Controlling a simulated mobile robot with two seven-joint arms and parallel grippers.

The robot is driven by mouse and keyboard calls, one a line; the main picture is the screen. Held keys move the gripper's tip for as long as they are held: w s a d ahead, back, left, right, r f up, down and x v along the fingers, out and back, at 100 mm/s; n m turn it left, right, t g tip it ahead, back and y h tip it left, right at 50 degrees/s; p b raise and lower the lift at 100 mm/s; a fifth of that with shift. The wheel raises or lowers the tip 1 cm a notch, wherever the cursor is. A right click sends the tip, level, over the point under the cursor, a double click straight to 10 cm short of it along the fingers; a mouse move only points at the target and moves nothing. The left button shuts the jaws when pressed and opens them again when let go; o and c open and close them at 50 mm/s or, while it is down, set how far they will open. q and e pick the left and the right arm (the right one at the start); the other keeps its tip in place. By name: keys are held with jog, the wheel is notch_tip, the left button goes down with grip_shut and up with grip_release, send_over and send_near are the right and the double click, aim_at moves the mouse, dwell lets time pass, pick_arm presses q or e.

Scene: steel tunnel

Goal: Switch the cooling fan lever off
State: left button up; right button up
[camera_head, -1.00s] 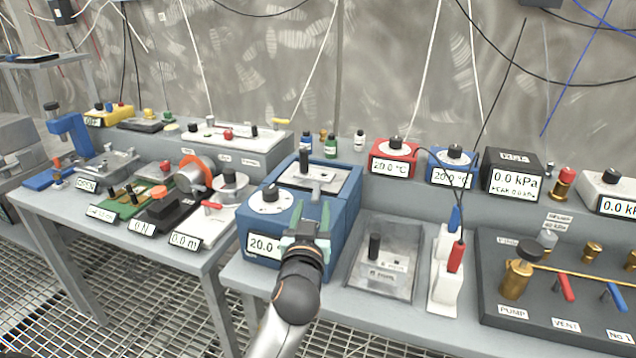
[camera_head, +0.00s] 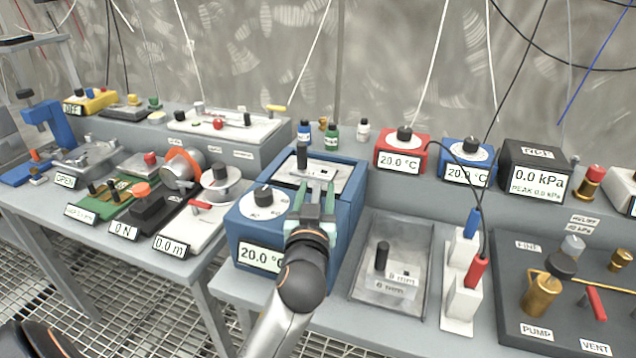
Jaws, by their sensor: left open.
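No lever in view carries a readable cooling fan label, so I cannot tell which one it is. A blue bath box (camera_head: 347,218) stands at the middle, with a white dial (camera_head: 263,203), a 20.0 display and a metal top plate (camera_head: 325,175) with a black upright knob (camera_head: 302,156). My left gripper (camera_head: 316,203) is in front of and over this box, to the right of the dial. Its green-padded fingers are apart with nothing seen between them. It hides part of the box's front and top. My right gripper is not in view.
A grey tray (camera_head: 408,297) and white blocks with blue and red plugs (camera_head: 462,291) stand to the right. A red box (camera_head: 402,152) and a blue box (camera_head: 466,163) stand on the back shelf. A red-handled device (camera_head: 200,206) is on the left table. Cables hang above.

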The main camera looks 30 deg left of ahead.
pick_arm(q)
jog(key=shift+w+a, duration=0.15)
jog(key=shift+w, duration=0.15)
grip_shut()
dwell(0.5)
